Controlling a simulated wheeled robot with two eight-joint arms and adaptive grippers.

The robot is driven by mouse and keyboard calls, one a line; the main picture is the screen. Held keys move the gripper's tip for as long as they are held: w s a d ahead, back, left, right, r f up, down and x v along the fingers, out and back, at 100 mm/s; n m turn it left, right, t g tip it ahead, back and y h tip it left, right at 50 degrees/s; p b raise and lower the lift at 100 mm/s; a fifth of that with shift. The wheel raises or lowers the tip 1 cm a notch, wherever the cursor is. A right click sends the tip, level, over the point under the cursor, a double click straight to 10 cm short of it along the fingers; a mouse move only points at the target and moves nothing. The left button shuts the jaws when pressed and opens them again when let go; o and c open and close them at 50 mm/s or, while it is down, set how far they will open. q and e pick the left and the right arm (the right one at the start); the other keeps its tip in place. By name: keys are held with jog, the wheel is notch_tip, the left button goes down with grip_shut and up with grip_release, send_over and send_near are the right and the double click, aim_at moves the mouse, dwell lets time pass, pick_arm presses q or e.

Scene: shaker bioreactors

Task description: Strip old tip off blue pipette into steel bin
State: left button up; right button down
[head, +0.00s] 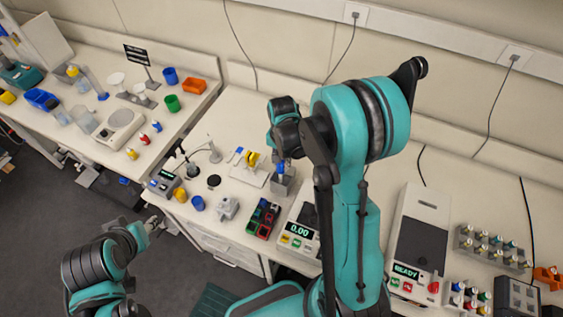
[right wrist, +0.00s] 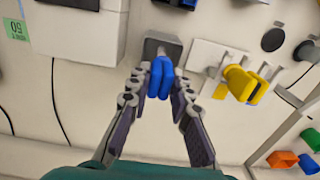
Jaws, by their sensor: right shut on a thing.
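The blue pipette (right wrist: 161,78) is between the fingertips of my right gripper (right wrist: 160,88) in the right wrist view, and the fingers are shut on it. In the head view a bit of its blue body (head: 281,168) shows below the right gripper. A small grey steel bin (right wrist: 152,45) lies directly beyond the pipette in the right wrist view; it also shows in the head view (head: 283,186). The pipette's lower end and any tip are hidden, so I cannot tell whether it is inside the bin. My left gripper (head: 152,226) is away at lower left, near the bench front; its opening is unclear.
A device with a READY display (head: 420,240) is at right.

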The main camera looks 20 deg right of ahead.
jog(key=shift+w+d+b, duration=0.4)
jog(key=shift+w+d, duration=0.95)
jog(key=shift+d, duration=0.15)
dwell(0.3)
jog(key=c, duration=2.1)
grip_release()
grip_shut()
jog(key=shift+r+p, duration=1.35)
jog(key=shift+r, duration=1)
jog(key=shift+r+p, duration=0.75)
jog(key=shift+r, duration=0.7)
